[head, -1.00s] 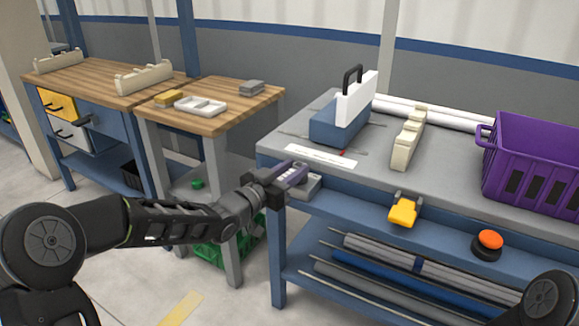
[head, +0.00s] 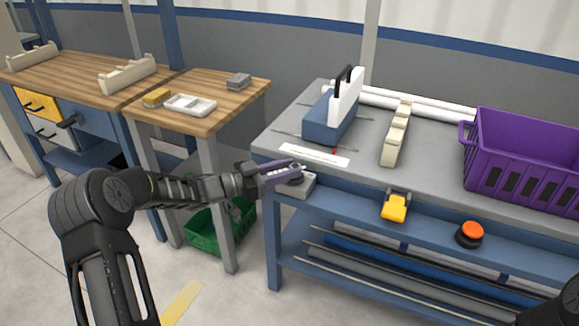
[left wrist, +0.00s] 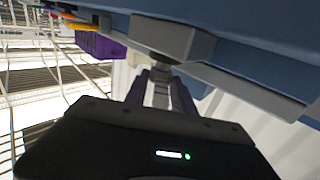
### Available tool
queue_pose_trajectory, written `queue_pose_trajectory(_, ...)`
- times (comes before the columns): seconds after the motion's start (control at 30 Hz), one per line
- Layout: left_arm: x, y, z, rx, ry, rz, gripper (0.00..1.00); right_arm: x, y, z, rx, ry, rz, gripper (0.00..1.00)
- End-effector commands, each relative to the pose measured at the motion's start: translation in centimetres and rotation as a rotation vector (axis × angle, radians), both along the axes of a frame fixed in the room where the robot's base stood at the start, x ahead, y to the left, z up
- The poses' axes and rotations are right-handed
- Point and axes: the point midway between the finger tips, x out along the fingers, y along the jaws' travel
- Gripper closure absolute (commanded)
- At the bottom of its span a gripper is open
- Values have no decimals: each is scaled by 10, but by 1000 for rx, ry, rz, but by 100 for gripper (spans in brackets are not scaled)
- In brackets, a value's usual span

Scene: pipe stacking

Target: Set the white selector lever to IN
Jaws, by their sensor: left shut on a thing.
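A light grey selector housing (head: 299,188) is fixed at the front left edge of the grey workbench. My left gripper (head: 295,174) reaches in from the left, its purple fingers right at the housing. In the left wrist view the fingers (left wrist: 161,80) close around a small pale piece, the selector lever (left wrist: 160,70), below the grey housing (left wrist: 172,38). The lever is mostly hidden by the fingers, and I cannot read its position or any IN mark. My right gripper is out of view.
The workbench (head: 362,172) carries a blue box with a white panel (head: 330,117), a cream rack (head: 395,135) and a purple crate (head: 520,160). A yellow latch (head: 394,208) and an orange button (head: 469,233) are on its front. A wooden table (head: 225,105) stands to the left.

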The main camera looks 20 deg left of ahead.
Motion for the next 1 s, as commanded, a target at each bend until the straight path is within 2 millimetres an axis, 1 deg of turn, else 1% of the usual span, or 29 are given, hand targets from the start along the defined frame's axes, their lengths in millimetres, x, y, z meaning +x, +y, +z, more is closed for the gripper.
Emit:
queue_pose_trajectory(0.27,0,-1,0,-1,0,-2,100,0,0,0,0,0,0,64)
queue_pose_trajectory(0.3,0,-1,0,-1,0,-2,69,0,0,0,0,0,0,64)
queue_pose_trajectory(0.37,0,-1,0,-1,-1,-1,65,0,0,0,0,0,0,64)
queue_pose_trajectory(0.6,0,0,0,-1,-1,0,65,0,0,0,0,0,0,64)
queue_pose_trajectory(0.73,-4,5,0,1,-1,1,65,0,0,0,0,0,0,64)
queue_pose_trajectory(0.87,-15,16,0,1,0,3,65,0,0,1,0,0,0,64)
queue_pose_trajectory(1.0,-31,33,0,1,1,3,65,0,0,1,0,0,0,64)
